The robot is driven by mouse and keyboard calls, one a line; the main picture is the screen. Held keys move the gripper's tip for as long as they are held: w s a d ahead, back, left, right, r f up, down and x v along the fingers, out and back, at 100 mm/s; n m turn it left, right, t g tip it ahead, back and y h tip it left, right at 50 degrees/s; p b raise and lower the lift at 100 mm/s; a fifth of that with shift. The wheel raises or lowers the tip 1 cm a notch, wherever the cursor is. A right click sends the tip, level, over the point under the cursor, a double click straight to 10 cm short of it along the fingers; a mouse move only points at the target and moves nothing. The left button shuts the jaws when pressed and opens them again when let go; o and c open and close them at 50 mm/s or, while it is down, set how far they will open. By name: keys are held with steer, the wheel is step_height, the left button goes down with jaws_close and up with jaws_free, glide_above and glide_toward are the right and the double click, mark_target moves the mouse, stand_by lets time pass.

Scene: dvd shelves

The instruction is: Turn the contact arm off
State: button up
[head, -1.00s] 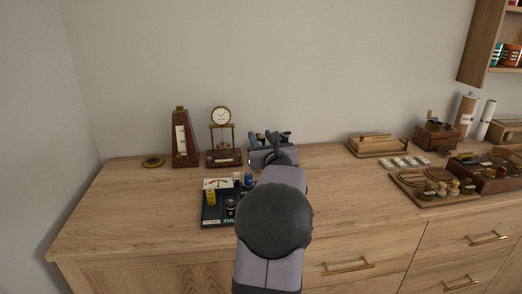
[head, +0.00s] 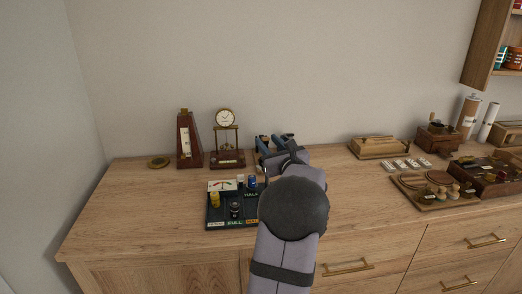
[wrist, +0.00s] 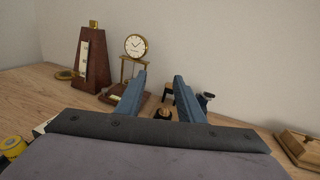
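My gripper (head: 275,139) is over the back of the wooden cabinet top, just right of the clock. In the wrist view my gripper (wrist: 161,77) has its two blue fingers apart with nothing held between them. Beyond and between the fingers, low down, are a small dark legged piece (wrist: 169,94) and a round brass-coloured knob (wrist: 162,114). A dark cup-like piece (wrist: 206,99) shows just right of the right finger. These parts are partly hidden by my gripper, and I cannot tell which of them is the contact arm.
A brown metronome (head: 189,143) and a brass clock (head: 226,119) stand to the left. A dark battery tester tray (head: 222,223) lies in front, partly beside my arm. A wooden box (head: 378,147) is at the back right.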

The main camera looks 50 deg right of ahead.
mark_target(260, 167)
steer(key=s+a+f+y+p, duration=0.1)
steer(key=f, duration=0.1)
steer(key=s+a+f+n+t+y+p, duration=0.1)
steer(key=s+f+p, duration=0.1)
steer(key=s+a+f+n+t+y+p, duration=0.1)
steer(key=s+a+f+y+p, duration=0.1)
steer(key=f, duration=0.1)
steer(key=shift+p+x, duration=0.85)
steer(key=shift+x, duration=2.75)
steer(key=shift+f, duration=0.1)
jaws_close()
